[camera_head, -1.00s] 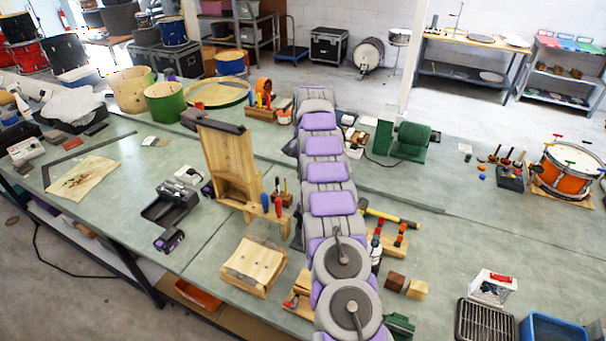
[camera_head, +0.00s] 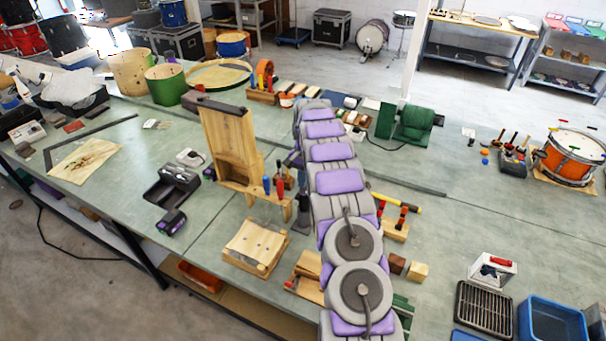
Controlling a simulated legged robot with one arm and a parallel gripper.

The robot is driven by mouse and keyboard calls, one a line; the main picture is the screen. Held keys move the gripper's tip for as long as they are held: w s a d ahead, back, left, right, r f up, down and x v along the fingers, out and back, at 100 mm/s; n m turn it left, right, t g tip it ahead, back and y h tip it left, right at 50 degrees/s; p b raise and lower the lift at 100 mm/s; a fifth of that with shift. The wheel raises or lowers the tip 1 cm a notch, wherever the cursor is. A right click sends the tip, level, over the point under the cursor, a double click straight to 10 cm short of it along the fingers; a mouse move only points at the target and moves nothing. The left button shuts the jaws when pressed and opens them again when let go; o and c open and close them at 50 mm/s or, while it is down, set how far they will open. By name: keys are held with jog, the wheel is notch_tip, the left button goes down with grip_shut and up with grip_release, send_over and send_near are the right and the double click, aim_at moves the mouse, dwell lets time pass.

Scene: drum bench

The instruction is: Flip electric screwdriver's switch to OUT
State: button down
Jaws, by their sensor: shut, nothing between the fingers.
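I cannot clearly make out the electric screwdriver or its switch. A small black-and-purple device (camera_head: 171,222) lies on the bench at left centre, in front of a black tray-like holder (camera_head: 172,188). It is too small to identify, and no switch position can be read. My grey and purple arm stretches up the middle of the picture from the bottom edge. My gripper's fingertips cannot be seen; the arm links hide that area. Dark parts show along the arm's left side, but I cannot tell what they are.
A tall wooden stand (camera_head: 229,140) and a wooden block (camera_head: 256,246) stand left of my arm. A green machine (camera_head: 413,124), a black wire rack (camera_head: 485,309) and a blue bin (camera_head: 556,322) are to the right.

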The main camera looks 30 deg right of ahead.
jog(key=shift+f, duration=0.1)
dwell(0.3)
jog(key=shift+s+a+f+t+h+b, duration=0.3)
jog(key=shift+s+a+f+h+b, duration=0.25)
jog(key=shift+h+b, duration=0.25)
jog(key=shift+d, duration=0.2)
jog(key=shift+w+d, duration=0.4)
jog(key=shift+d, duration=0.15)
jog(key=shift+r, duration=0.2)
